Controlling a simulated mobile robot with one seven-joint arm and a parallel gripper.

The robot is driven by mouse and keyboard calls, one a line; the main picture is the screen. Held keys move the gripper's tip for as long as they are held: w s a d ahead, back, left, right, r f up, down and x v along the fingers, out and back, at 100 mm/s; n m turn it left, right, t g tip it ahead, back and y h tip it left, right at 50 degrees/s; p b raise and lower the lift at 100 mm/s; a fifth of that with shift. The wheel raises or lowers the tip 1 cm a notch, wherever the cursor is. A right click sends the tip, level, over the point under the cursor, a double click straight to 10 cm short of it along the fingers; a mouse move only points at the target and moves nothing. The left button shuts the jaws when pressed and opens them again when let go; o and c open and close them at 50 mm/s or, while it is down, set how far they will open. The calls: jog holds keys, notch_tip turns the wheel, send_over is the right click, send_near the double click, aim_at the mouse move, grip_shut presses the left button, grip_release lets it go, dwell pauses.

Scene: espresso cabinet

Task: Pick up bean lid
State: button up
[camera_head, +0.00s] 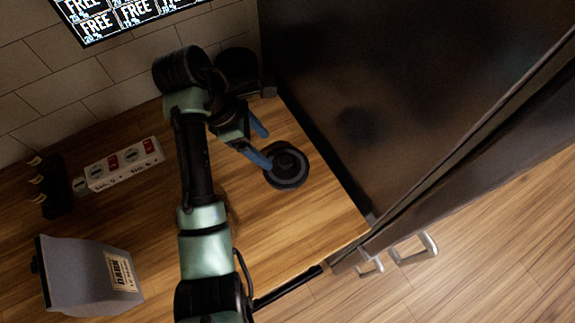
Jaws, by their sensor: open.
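The bean lid (289,172), a round dark disc with a raised centre knob, lies on the wooden counter near the dark cabinet side. My gripper (264,148) has two blue fingers, spread apart, with nothing seen between them. It is just up and left of the lid in the picture. The lower finger's tip overlaps the lid's upper left edge in view. I cannot tell whether it touches the lid or hovers above it.
A tall dark cabinet panel (370,90) stands close to the lid's right. A grey box labelled DARK (85,275), a white power strip (125,163) and a small black rack (50,190) sit on the left of the counter (310,235). Bare counter lies below the lid.

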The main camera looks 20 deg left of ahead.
aim_at(285, 160)
jog(key=x, duration=0.5)
jog(key=shift+w+d, duration=0.1)
jog(key=shift+w+p+x, duration=0.25)
jog(key=shift+p+x, duration=0.05)
jog(key=shift+x, duration=1.05)
jog(key=shift+w+p+x, duration=0.25)
jog(key=shift+p+x, duration=0.05)
jog(key=shift+x, duration=1.05)
jog(key=shift+d+r, duration=0.1)
grip_shut()
